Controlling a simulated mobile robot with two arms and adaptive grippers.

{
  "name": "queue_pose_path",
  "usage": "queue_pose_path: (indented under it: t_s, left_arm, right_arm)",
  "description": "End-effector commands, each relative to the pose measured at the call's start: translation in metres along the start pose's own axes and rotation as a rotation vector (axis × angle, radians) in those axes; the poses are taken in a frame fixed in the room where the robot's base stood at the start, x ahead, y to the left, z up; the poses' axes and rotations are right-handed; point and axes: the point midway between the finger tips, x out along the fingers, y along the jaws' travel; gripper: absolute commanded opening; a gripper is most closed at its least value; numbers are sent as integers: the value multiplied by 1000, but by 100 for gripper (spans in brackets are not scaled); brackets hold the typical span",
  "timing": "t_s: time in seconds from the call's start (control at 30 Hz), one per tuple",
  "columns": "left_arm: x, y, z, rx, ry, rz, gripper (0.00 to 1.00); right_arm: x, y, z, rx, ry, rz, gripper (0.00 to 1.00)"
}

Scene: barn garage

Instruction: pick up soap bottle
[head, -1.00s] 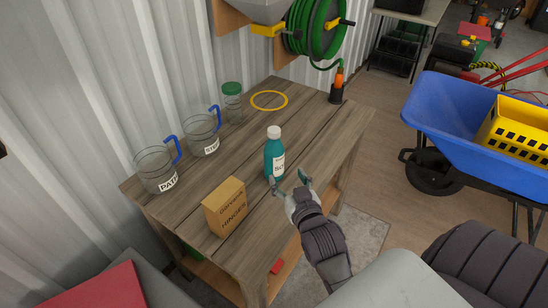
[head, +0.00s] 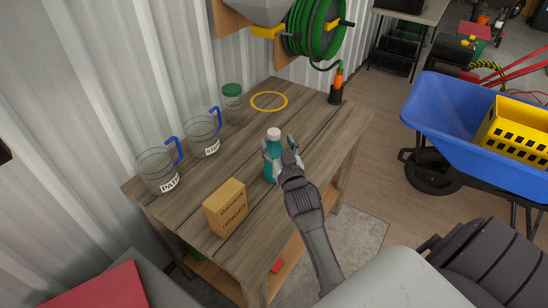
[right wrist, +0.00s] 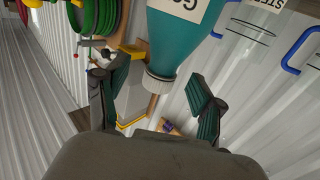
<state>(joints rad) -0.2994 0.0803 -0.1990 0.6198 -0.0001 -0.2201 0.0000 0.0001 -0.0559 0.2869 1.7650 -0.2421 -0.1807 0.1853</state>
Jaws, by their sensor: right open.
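The soap bottle (head: 271,168) is teal with a pale cap and stands upright near the right edge of the wooden table (head: 230,158). My right gripper (head: 280,147) is at its upper part, open, with fingers on either side of it; it partly hides the bottle and its label. In the right wrist view the bottle (right wrist: 180,40) appears cap-down, its cap between the two open fingers of my right gripper (right wrist: 155,98). Gaps show beside the cap; I cannot tell whether a finger touches the bottle's body. My left gripper is not in view.
A cardboard hinges box (head: 225,208) stands near the bottle. Two labelled clear jugs (head: 157,170) and a green-lidded jar (head: 232,103) line the wall side. A yellow ring (head: 269,101) lies at the back. A blue wheelbarrow (head: 450,125) stands to the right.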

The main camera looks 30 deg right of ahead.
Motion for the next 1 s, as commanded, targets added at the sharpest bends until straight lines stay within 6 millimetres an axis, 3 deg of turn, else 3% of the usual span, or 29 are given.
queue_pose_path:
  t_s: [0.2, 0.47, 0.83, 1.0]
  left_arm:
    - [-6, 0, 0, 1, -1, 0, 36]
    - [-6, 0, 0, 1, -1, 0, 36]
    - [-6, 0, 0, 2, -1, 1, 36]
    - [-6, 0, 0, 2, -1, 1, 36]
  right_arm:
    - [29, -2, -1, -1, -1, 0, 68]
    - [32, -2, 0, -1, 0, 0, 68]
    - [31, -2, 0, -1, -1, 0, 10]
    - [31, -2, -1, 0, 0, 0, 6]
